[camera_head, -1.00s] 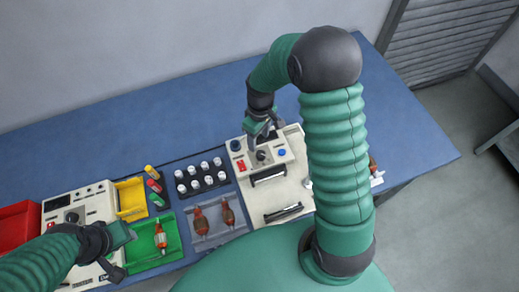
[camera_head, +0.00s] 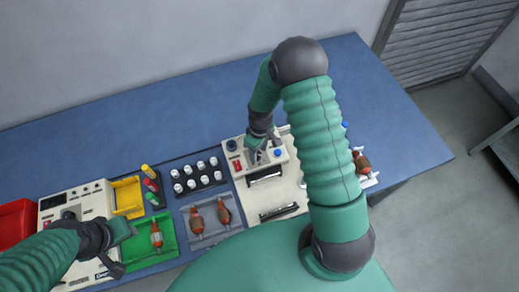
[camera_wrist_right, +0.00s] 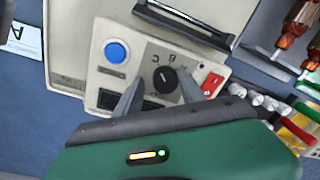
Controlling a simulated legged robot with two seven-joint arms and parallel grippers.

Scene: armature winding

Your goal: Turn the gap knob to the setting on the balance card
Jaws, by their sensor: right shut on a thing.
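The gap knob (camera_wrist_right: 163,82) is a black dial on the cream winding machine's panel (camera_wrist_right: 108,52), with letters A, B and C printed around it. Its pale mark is too small to read exactly. My right gripper (camera_head: 264,154) is at the panel, its fingers on either side of the knob in the right wrist view (camera_wrist_right: 160,77), shut on it. A white card (camera_wrist_right: 20,40) with a large letter A lies on the blue table beside the machine. My left gripper (camera_head: 122,232) is over the left machine; its jaws are unclear.
The panel has a blue button (camera_wrist_right: 116,51) and a red switch (camera_wrist_right: 212,84). Grey tray (camera_head: 236,217) with armatures, green tray (camera_head: 170,240), yellow bin (camera_head: 127,197) and several white-topped spools (camera_head: 190,183) stand left. The table's back (camera_head: 170,110) is clear.

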